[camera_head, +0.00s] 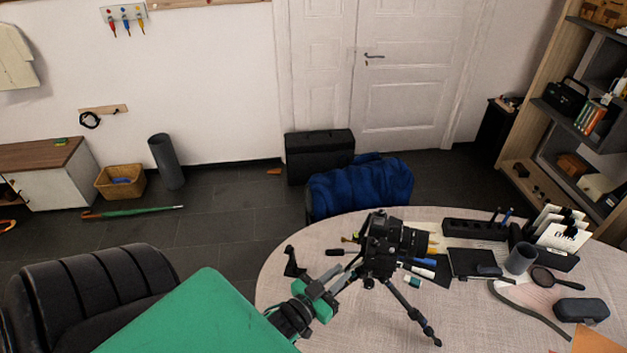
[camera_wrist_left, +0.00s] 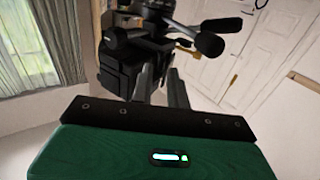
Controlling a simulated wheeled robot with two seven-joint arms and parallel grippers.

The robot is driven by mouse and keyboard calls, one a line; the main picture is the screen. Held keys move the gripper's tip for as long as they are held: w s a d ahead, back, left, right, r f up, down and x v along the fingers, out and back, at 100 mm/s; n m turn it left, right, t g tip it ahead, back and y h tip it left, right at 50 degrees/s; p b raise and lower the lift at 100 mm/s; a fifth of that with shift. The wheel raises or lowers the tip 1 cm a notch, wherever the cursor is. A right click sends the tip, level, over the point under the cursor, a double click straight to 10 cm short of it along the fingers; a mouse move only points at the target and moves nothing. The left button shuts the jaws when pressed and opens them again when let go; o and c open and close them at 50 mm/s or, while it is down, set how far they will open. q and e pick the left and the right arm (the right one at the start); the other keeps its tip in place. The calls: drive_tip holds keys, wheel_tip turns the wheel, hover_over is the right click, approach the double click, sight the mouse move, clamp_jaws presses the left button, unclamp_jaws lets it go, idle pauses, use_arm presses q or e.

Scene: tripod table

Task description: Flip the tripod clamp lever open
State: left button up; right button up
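A black camera (camera_head: 385,235) sits on a small tripod (camera_head: 410,315) with spread legs on the round table (camera_head: 480,335). The tripod's head and handles (camera_wrist_left: 205,42) fill the upper middle of the left wrist view. I cannot clearly pick out the clamp lever among the dark parts. My left gripper (camera_head: 338,277) is just left of the tripod head, pointing at it. In the left wrist view its two grey fingers (camera_wrist_left: 164,82) stand apart with a narrow gap, close below the tripod head. Whether they touch it is unclear. My right gripper is out of view.
A small black stand (camera_head: 293,263) is left of the tripod. Pens and markers (camera_head: 420,270) lie behind it. A cup (camera_head: 521,258), magnifying glass (camera_head: 543,277), dark case (camera_head: 582,310) and card holder (camera_head: 560,235) crowd the right side. The front middle of the table is clear.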

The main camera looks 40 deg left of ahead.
use_arm(q)
drive_tip(key=s+b, duration=0.3)
drive_tip(key=s, duration=0.6)
drive_tip(key=shift+s+a, duration=0.3)
drive_tip(key=shift+s, duration=0.05)
